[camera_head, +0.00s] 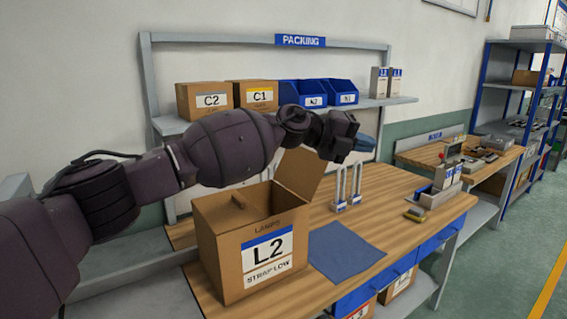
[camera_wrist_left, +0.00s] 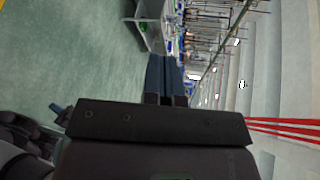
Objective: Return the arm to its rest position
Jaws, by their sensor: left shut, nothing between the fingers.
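My left arm reaches in from the left in the head view, and its gripper (camera_head: 342,136) is up in the air above the packing bench (camera_head: 400,195), beyond the open flap of the L2 box (camera_head: 252,250). The gripper is shut and holds nothing. In the left wrist view its fingers (camera_wrist_left: 166,98) show close together, pointing out over the room.
The L2 carton stands open on the bench below my left arm. A shelf (camera_head: 385,102) with boxes C2, C1 and blue bins runs behind.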

